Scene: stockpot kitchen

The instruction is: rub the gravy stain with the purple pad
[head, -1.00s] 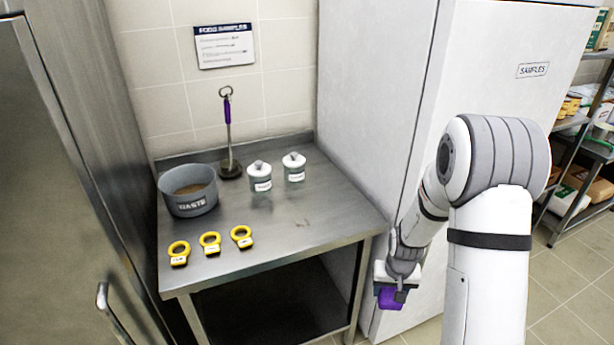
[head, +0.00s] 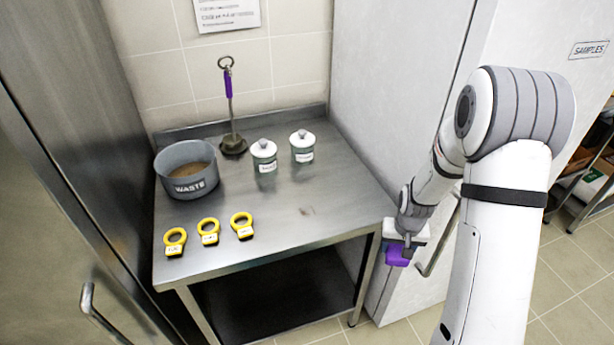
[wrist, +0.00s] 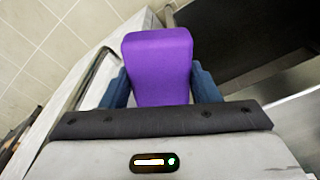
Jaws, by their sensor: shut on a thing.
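My gripper (head: 403,247) is shut on the purple pad (head: 398,257), beside the table's right front corner and in front of the white cabinet. In the wrist view the purple pad (wrist: 158,65) stands between the blue fingers. The gravy stain (head: 307,211) is a small brownish smear on the bare right part of the steel table (head: 270,225). The pad is apart from the stain, off the table's edge.
A grey waste pot (head: 188,186), a purple-handled ladle-like tool (head: 230,100), two lidded jars (head: 264,157) (head: 302,146) and several yellow ring tags (head: 209,231) stand on the table. The white cabinet (head: 390,100) bounds its right side. The table around the stain is clear.

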